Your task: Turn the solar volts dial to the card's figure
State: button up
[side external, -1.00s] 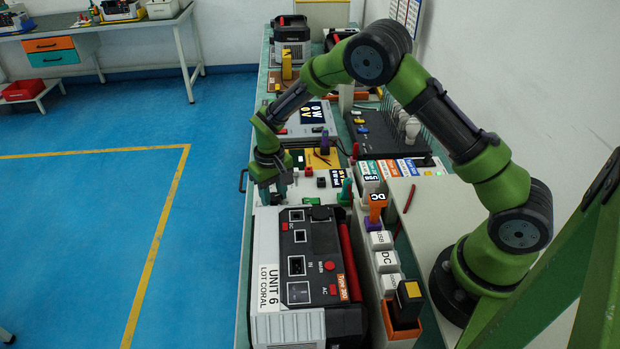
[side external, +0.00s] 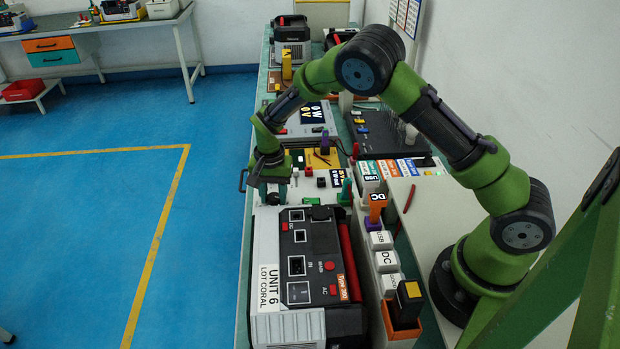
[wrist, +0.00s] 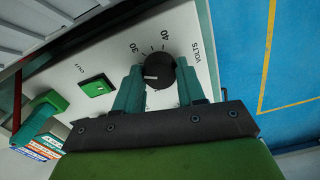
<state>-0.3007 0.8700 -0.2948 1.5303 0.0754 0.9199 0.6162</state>
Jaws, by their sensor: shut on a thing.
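The black volts dial (wrist: 158,71) sits on a pale panel marked VOLTS, with 30 and 40 printed around it. A white mark on its face points toward the left of the wrist picture, below the 30. My gripper (wrist: 158,78) has its two teal fingers on either side of the dial, shut on it. In the side external view my gripper (side external: 265,188) points down at the panel beyond the Unit 6 box and largely hides the dial. I cannot make out which card carries the figure.
The Unit 6 power box (side external: 290,325) stands close in front of my gripper. A green OUT socket (wrist: 97,86) is beside the dial. A 0W 0V display (side external: 312,113) lies behind. Labelled plugs (side external: 386,260) stand at right. The blue floor at left is clear.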

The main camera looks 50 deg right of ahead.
aim_at(274, 196)
jog(key=shift+m, duration=0.4)
jog(key=o, duration=1.1)
jog(key=shift+c, duration=0.2)
notch_tip(274, 196, up, 17)
